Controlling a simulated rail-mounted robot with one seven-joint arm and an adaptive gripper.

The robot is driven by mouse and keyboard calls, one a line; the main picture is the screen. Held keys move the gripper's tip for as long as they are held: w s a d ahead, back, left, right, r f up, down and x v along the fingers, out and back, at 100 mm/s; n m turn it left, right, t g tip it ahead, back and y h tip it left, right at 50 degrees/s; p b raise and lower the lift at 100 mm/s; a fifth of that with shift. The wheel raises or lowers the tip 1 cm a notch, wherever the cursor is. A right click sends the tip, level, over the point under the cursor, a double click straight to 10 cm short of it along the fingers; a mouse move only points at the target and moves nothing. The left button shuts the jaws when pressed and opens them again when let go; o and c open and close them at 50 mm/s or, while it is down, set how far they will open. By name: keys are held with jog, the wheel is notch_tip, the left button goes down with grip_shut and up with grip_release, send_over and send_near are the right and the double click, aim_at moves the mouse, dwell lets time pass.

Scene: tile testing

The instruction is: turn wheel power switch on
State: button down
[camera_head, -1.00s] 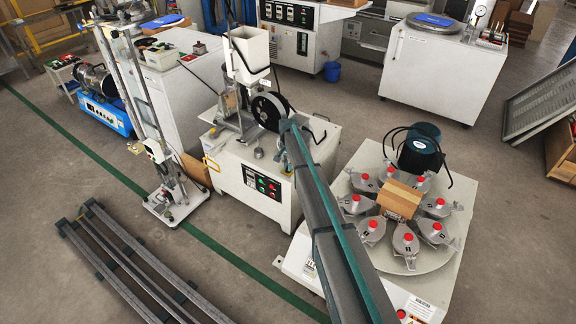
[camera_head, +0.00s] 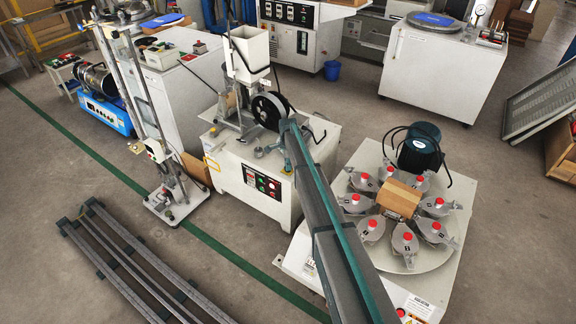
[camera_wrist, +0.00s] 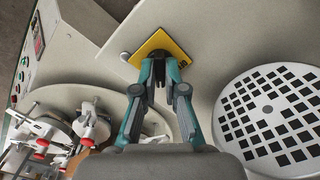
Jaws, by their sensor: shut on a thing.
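In the wrist view, my gripper (camera_wrist: 160,74) reaches to a yellow plate (camera_wrist: 158,42) on a pale flat surface. Its fingers are close together and shut on the wheel power switch at the plate. The switch itself is hidden by the fingers, so its position cannot be read. In the head view, my arm reaches to the white machine (camera_head: 236,192) with the black wheel (camera_head: 270,109). The gripper end lies just below the wheel, and the switch cannot be made out there.
A control panel (camera_head: 263,184) is on the white machine's front. A round table (camera_head: 432,262) with several red-topped clamps stands to the right. In the wrist view, a disc with black squares (camera_wrist: 270,118) lies right of the fingers. A green line and rails (camera_head: 130,270) are on the floor.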

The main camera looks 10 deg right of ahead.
jog(key=shift+m, duration=0.4)
jog(key=c, duration=1.2)
grip_release()
jog(key=shift+c, duration=0.2)
notch_tip(320, 180, up, 12)
